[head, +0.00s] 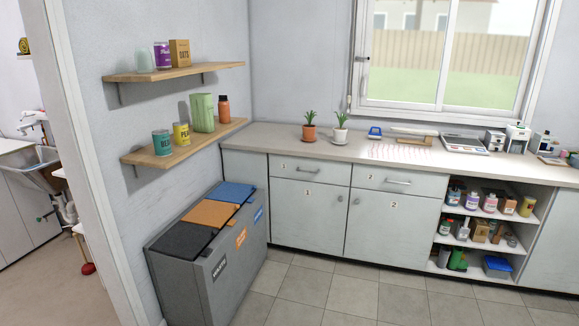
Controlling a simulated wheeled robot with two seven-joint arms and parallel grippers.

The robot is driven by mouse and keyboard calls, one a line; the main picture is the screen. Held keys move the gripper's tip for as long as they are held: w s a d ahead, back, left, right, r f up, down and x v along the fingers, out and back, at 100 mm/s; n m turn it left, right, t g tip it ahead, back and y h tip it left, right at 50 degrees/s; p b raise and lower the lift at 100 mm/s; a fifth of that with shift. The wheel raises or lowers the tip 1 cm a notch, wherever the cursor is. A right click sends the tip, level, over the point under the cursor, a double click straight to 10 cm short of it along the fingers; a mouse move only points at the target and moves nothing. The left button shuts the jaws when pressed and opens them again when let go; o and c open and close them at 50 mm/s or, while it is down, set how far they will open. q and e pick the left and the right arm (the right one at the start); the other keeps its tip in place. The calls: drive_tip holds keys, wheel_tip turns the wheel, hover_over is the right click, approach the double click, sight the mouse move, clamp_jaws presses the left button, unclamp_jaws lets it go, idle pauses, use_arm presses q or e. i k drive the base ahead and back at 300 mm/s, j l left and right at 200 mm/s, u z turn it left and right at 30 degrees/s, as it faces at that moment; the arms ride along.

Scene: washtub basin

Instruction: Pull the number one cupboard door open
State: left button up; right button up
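The number one cupboard door (300,220) is a pale grey panel under the counter, left of centre in the head view. It is closed and has a small "1" label near its top. Its small round knob (340,198) is at the upper right of the door. A drawer (285,168) also marked 1 sits directly above it, closed, with a bar handle (308,171). The number two door (385,228) is beside it on the right, closed, with its own knob (356,201) at its upper left. Neither of my grippers shows in this view.
A grey recycling bin unit (222,262) with dark, orange and blue lids stands left of the door. Tiled floor (310,290) in front of the cupboards is clear. An open shelf unit (498,212) with bottles and tins is at right. Two potted plants (309,133) stand on the counter (270,138).

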sight(305, 215)
drive_tip(key=i+z, duration=0.4)
drive_tip(key=i, duration=0.45)
drive_tip(key=i+j+z, duration=0.15)
drive_tip(key=i+z, duration=0.25)
drive_tip(key=i, duration=0.45)
drive_tip(key=i+l+z, duration=0.1)
drive_tip(key=i+z, duration=0.25)
drive_tip(key=i, duration=1.4)
